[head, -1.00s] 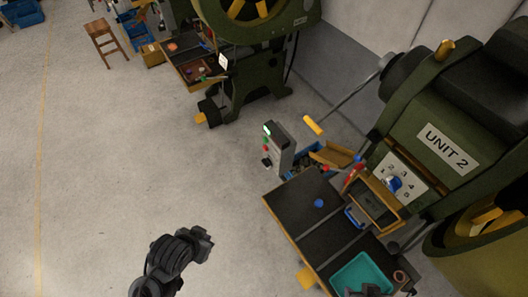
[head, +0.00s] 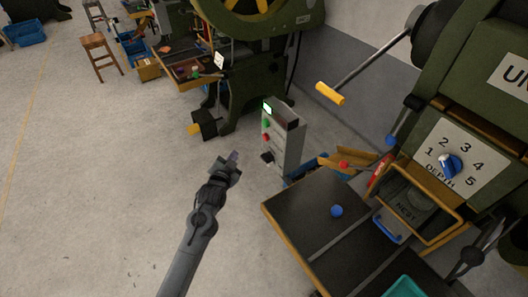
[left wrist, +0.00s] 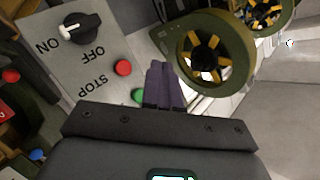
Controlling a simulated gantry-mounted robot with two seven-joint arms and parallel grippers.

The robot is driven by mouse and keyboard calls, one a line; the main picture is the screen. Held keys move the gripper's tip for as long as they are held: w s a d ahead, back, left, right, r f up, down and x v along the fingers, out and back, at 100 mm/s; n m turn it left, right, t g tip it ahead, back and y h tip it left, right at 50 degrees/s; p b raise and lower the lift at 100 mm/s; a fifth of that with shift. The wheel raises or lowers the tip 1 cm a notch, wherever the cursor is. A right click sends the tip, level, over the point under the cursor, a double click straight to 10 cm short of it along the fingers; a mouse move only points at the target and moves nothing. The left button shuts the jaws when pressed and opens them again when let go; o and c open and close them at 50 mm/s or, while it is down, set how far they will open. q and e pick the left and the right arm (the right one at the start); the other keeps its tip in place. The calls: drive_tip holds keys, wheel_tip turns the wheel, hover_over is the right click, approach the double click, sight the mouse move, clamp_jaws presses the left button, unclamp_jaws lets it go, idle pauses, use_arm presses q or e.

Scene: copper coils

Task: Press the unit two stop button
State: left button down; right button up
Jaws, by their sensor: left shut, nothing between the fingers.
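A grey control box (head: 285,140) stands on the floor beside the unit two press (head: 470,110). Its face has a green button, a red stop button (head: 266,136) and a black switch. My right gripper is out of view.
The dark worktable (head: 320,215) in front of the press carries a blue knob (head: 337,211) and a teal tray (head: 405,288). A yellow-handled lever (head: 330,93) juts out above. A wooden stool (head: 101,55) stands far left.

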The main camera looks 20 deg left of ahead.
sight(265, 137)
use_arm(q)
drive_tip(key=shift+w+f+t+b, duration=0.2)
drive_tip(key=shift+w+b, duration=0.1)
drive_tip(key=shift+w, duration=0.25)
drive_tip(key=shift+w+f+t+b, duration=0.15)
drive_tip(key=shift+w+t+b, duration=0.1)
drive_tip(key=shift+w, duration=0.25)
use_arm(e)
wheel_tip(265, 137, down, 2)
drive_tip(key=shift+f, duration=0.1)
use_arm(q)
drive_tip(key=w+d+b, duration=0.5)
drive_tip(key=w+b, duration=0.1)
drive_tip(key=shift+w+d, duration=0.25)
drive_tip(key=shift+d, duration=0.15)
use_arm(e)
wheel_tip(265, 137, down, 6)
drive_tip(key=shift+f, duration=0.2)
use_arm(q)
drive_tip(key=shift+w+d, duration=0.1)
drive_tip(key=shift+d, duration=0.05)
idle(1.0)
drive_tip(key=shift+w+d, duration=0.15)
drive_tip(key=shift+w, duration=0.05)
